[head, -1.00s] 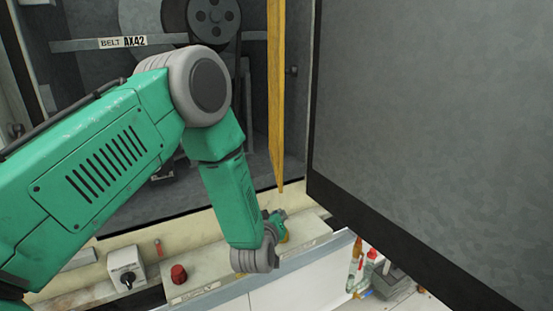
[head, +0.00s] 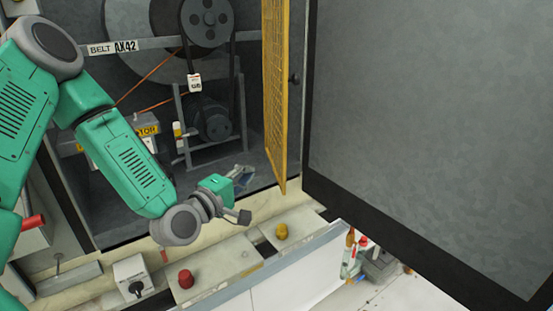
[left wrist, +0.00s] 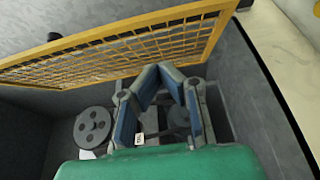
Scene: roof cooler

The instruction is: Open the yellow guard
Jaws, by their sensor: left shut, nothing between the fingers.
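The yellow guard (head: 276,95) is a mesh panel in a yellow frame. In the head view it stands upright and nearly edge-on at the right side of the machine bay, swung outward, with the pulleys and belt exposed. In the left wrist view the guard's mesh (left wrist: 120,52) crosses the upper part. My left gripper (head: 246,174) is low in front of the bay, left of the guard's lower end and apart from it. Its fingertips (left wrist: 160,68) meet with nothing between them, the guard behind them in the wrist view. My right gripper is not in view.
A large grey door panel (head: 430,120) fills the right side. A ledge below the bay carries a red button (head: 185,279), a yellow button (head: 281,231) and a rotary switch box (head: 132,279). Bottles (head: 352,255) stand low at right. Inside are a pulley (head: 207,20) and a motor (head: 212,120).

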